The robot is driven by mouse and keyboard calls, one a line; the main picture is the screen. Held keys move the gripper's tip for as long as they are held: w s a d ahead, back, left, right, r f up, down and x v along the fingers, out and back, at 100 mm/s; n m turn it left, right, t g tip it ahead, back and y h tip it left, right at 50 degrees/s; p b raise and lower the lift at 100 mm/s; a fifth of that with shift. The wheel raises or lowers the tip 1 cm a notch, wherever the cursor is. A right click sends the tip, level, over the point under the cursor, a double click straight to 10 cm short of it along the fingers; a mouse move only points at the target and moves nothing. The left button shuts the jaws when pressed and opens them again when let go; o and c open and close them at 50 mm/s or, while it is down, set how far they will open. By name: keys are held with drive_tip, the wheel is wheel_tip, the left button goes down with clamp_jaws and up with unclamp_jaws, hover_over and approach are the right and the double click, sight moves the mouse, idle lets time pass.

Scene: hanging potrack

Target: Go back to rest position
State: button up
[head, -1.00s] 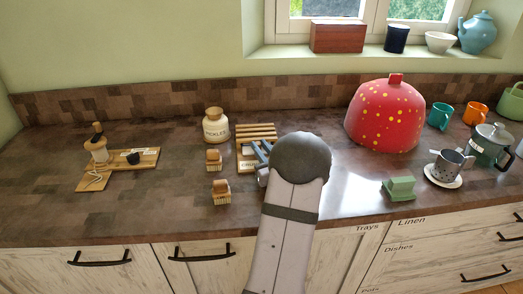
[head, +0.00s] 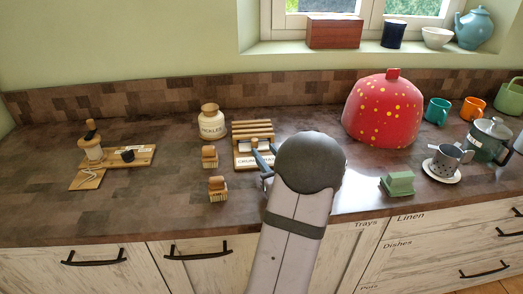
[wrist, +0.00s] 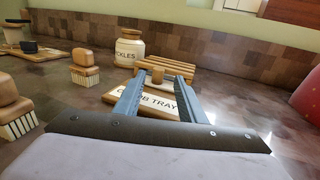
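My gripper (head: 264,164) is in front of the wooden rack with the crumb tray (head: 246,164) on the counter. In the wrist view its two blue-grey fingers (wrist: 160,84) stand apart, with no object gripped between them. The crumb tray's label (wrist: 160,103) shows between and beyond the fingers, partly hidden by them. My arm's dark round joint hides part of the counter right of the rack.
Two small wooden brushes (head: 209,157) (head: 218,189) stand left of the gripper. A pickles jar (head: 211,122) is behind them. A red spotted dome (head: 384,110), a green block (head: 398,183) and a cup on a saucer (head: 441,175) are right. The counter's left-centre is clear.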

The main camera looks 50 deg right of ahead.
drive_tip(key=shift+s+a, duration=0.3)
drive_tip(key=shift+s, duration=0.2)
